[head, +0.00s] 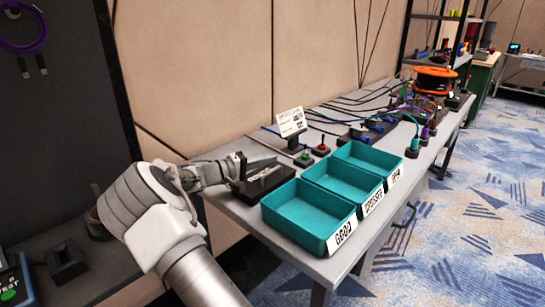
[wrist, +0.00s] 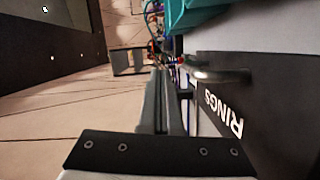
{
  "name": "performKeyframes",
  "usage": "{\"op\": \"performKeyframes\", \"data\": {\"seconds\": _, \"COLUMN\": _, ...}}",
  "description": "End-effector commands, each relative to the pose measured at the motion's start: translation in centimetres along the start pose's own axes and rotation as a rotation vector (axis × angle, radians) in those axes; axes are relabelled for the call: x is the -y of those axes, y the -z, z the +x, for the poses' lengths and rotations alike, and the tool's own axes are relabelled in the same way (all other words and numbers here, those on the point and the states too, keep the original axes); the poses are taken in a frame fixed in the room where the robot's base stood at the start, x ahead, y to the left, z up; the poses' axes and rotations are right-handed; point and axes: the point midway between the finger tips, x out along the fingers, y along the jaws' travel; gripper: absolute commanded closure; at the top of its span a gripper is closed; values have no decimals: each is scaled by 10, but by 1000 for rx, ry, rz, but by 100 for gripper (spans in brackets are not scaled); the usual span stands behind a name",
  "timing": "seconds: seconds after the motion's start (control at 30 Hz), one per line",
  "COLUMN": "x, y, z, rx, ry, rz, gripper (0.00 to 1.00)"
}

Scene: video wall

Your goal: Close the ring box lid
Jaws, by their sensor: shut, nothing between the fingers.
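The ring box (head: 264,190) is a low dark box at the near left end of the grey bench. A thin grey-green panel (head: 262,163), which looks like its lid, stands raised along its back edge, and light strips show inside the box. My gripper (head: 238,167) is shut and empty, at the left end of the box close to the raised panel. I cannot tell whether they touch. In the wrist view, the shut fingers (wrist: 162,100) point away from the camera. Beside them on the right is the dark box face marked RINGS (wrist: 225,113).
Three teal bins (head: 308,217) stand right of the box, the nearest labelled GOOD. Behind are a small sign (head: 291,122), red and green joystick-like knobs (head: 321,149) and cables. A beige wall runs along the bench's back. A dark panel (head: 65,110) stands at the left.

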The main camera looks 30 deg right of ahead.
Motion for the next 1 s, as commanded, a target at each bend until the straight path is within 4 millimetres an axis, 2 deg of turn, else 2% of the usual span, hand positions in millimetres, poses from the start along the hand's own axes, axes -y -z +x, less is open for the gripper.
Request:
{"op": "performKeyframes", "data": {"seconds": 0.4, "x": 11, "y": -5, "z": -6, "rx": -1, "ry": -1, "rz": -1, "gripper": 100}}
{"op": "performKeyframes", "data": {"seconds": 1.0, "x": 12, "y": -5, "z": -7, "rx": -1, "ry": 0, "rz": 0, "gripper": 100}}
